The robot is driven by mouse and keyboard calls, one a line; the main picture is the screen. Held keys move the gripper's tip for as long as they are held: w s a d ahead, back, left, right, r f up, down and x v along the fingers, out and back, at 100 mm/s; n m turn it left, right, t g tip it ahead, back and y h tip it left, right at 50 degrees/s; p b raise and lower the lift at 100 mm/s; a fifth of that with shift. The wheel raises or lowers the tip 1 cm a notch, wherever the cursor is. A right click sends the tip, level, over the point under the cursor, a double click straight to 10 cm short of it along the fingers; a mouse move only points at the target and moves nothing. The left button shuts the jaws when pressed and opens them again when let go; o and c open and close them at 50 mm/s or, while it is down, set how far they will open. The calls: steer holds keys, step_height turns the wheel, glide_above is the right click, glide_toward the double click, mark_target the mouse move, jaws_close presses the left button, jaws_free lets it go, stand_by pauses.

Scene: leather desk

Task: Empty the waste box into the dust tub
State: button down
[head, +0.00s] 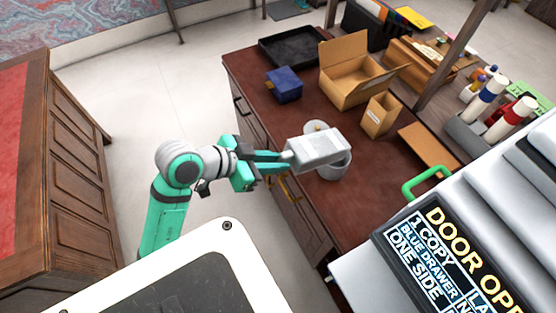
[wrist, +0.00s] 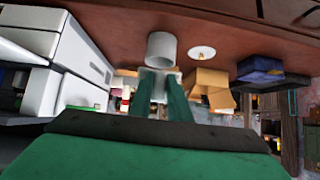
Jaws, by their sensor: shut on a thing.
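My gripper (head: 284,160) is shut on a pale grey box, the waste box (head: 315,148). It holds the box by its near end above the desk's front edge. The box looks tilted; its opening and contents cannot be made out. The dust tub (head: 337,168), a round grey tub, stands on the desk below and behind the box, which partly hides it. In the wrist view, where the desk appears at the top, the tub (wrist: 162,48) is just beyond the fingers (wrist: 165,95), and only a little of the box (wrist: 157,71) shows.
A round white lid (head: 316,126) lies beside the tub. A blue box (head: 284,85), an open cardboard box (head: 352,75), a small carton (head: 381,115) and a black tray (head: 299,46) stand farther back. A printer (head: 450,240) is at the right.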

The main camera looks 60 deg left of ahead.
mark_target(290, 152)
steer(key=shift+w+a+r+g, duration=0.1)
steer(key=shift+w+r+g, duration=0.1)
steer(key=shift+r+g, duration=0.35)
steer(key=shift+w+r+g, duration=0.5)
steer(key=shift+r+g, duration=0.15)
steer(key=shift+r, duration=0.05)
steer(key=shift+w+r+g, duration=0.5)
steer(key=shift+r+g, duration=0.1)
steer(key=shift+r, duration=0.05)
steer(key=shift+w+r, duration=0.1)
stand_by(0.9)
steer(key=shift+w+r+g, duration=0.8)
steer(key=shift+w+g, duration=0.05)
steer(key=shift+g, duration=0.05)
steer(key=shift+w+r, duration=0.1)
steer(key=shift+w, duration=0.05)
stand_by(1.2)
steer(key=shift+w+d+r+g+y, duration=0.15)
steer(key=shift+w+r+g, duration=0.35)
steer(key=shift+w, duration=0.2)
steer(key=shift+w+d+r+g+y, duration=0.15)
steer(key=shift+w+r+g, duration=0.2)
steer(key=shift+w+g, duration=0.3)
stand_by(1.5)
